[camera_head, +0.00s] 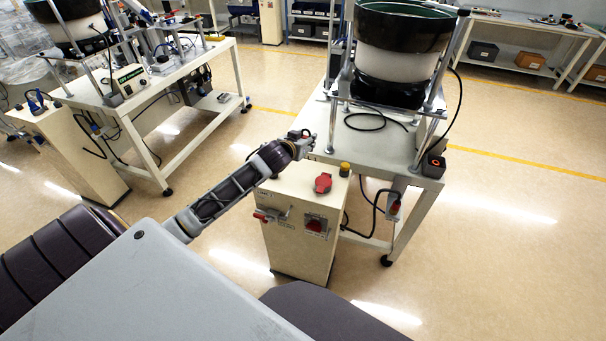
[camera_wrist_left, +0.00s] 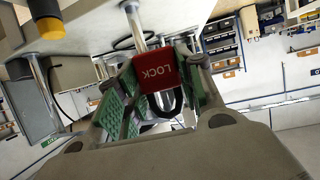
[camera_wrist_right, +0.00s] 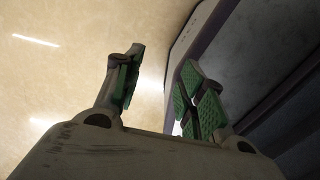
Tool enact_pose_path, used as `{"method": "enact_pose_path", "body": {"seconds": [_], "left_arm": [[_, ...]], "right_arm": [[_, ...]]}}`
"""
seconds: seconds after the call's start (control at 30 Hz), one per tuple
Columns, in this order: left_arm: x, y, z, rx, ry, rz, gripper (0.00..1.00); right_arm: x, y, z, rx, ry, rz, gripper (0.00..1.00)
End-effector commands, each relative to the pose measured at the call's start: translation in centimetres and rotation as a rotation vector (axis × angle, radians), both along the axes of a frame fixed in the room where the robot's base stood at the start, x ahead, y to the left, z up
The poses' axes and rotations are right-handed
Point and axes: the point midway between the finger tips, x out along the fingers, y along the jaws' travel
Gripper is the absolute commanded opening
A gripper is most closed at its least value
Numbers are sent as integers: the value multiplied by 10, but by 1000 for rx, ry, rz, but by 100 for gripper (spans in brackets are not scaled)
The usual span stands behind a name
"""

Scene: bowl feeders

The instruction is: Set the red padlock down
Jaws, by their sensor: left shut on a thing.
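The red padlock (camera_wrist_left: 156,72), with white LOCK lettering, is between the green-padded fingers of my left gripper (camera_wrist_left: 160,98). The left gripper is shut on it, and the dark shackle shows below the red body in the left wrist view. In the head view my left gripper (camera_head: 300,139) is beyond the cream cabinet's top, near the front edge of the right feeder table.
The feeder table (camera_head: 350,143) holds a large bowl feeder (camera_head: 400,50). Open floor lies to the right.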

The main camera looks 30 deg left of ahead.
Motion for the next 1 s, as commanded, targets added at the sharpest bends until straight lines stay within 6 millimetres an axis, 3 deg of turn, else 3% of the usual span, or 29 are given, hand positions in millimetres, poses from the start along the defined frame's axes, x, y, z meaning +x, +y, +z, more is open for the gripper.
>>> {"method": "enact_pose_path", "body": {"seconds": [0.4,0.83,1.0], "left_arm": [[-10,11,-21,0,-1,92,12],[-10,11,-21,0,-1,100,12],[-10,11,-32,0,1,101,12]], "right_arm": [[33,7,-1,38,-174,9,40],[33,7,-1,39,-177,8,40],[34,6,-2,38,-177,8,40]]}}
